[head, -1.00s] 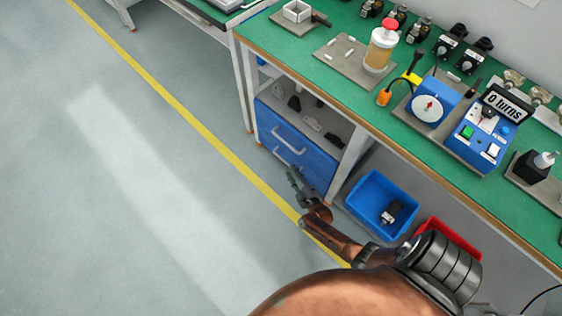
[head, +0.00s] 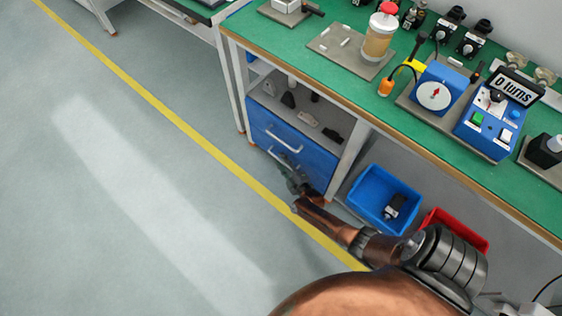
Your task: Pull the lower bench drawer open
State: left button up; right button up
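The blue two-drawer unit stands under the green bench. Its upper drawer (head: 305,152) has a pale bar handle (head: 284,140). The lower drawer (head: 312,179) is below it and looks shut, its front flush with the upper one. My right gripper (head: 281,163) is in front of the lower drawer, with its fingertips overlapping that drawer's handle in the picture. The gripper hides most of this handle. The fingers are small and dark, so I cannot tell whether they are open or closed around it. My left gripper is out of view.
A blue bin (head: 382,198) and a red bin (head: 455,229) stand right of the drawers, near my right arm. The bench top (head: 330,88) overhangs the unit. Small dark parts lie on the shelf (head: 300,117) above the drawers. The floor in front is clear, crossed by a yellow line (head: 190,130).

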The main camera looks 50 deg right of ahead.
grip_shut()
dwell(0.6)
